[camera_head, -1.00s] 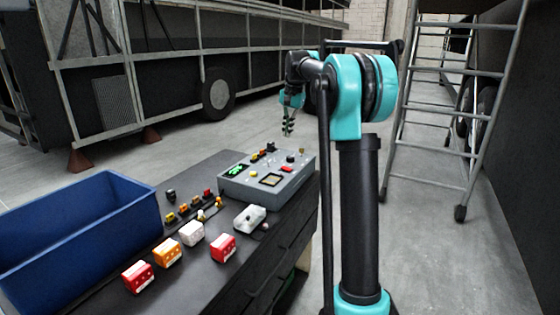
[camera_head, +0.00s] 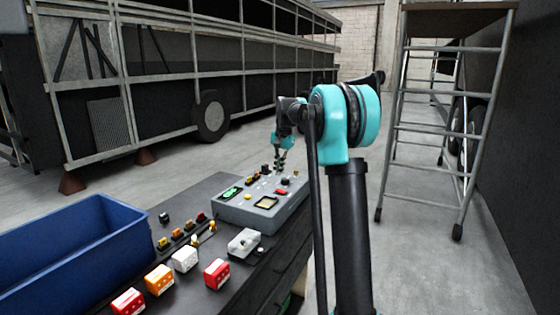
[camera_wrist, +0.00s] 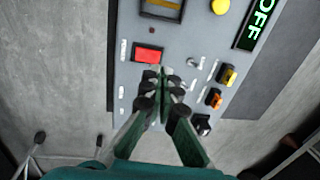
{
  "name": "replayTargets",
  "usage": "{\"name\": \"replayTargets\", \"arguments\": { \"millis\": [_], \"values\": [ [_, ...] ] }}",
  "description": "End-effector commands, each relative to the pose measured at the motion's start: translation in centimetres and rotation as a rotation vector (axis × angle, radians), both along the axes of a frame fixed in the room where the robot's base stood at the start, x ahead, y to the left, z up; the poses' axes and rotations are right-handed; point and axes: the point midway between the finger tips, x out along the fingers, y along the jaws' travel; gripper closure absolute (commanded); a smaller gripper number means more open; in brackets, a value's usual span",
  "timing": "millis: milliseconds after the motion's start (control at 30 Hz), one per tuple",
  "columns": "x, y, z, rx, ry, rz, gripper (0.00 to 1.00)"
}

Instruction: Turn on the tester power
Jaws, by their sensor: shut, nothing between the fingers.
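The tester is a grey box (camera_head: 238,213) on the dark workbench. In the wrist view its panel (camera_wrist: 178,38) fills the upper middle, with a green-lit display (camera_wrist: 260,22) reading OFF. A red rectangular button or rocker (camera_wrist: 148,53) is beside a small metal toggle (camera_wrist: 193,62). A yellow round button (camera_wrist: 220,6) and orange and yellow connectors (camera_wrist: 214,98) are to the right. My gripper (camera_head: 281,168) is above the tester's far edge, shut and empty. In the wrist view its fingertips (camera_wrist: 163,84) lie over the panel just below the red control; I cannot tell whether they touch it.
A blue bin (camera_head: 120,235) stands at the left of the bench. Red, orange and white blocks (camera_head: 185,259), a pale grey device (camera_head: 244,243) and small connectors (camera_head: 178,235) lie before the tester. A ladder (camera_head: 437,128) stands at right; open floor lies behind the bench.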

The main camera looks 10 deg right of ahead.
Motion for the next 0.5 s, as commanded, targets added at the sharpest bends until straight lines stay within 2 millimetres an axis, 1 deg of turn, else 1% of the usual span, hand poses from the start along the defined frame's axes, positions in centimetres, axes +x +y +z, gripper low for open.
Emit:
{"name": "replayTargets", "arguments": {
  "millis": [33, 200, 333, 500],
  "values": [
    [0.1, 0.1, -1.1, 0.000, 0.000, 0.001, 1.00],
    [0.3, 0.4, -3.9, 0.000, 0.000, 0.001, 1.00],
    [0.4, 0.6, -5.4, 0.000, 0.000, 0.000, 1.00],
    [0.5, 0.7, -6.3, 0.000, 0.000, 0.000, 1.00]
  ]
}}
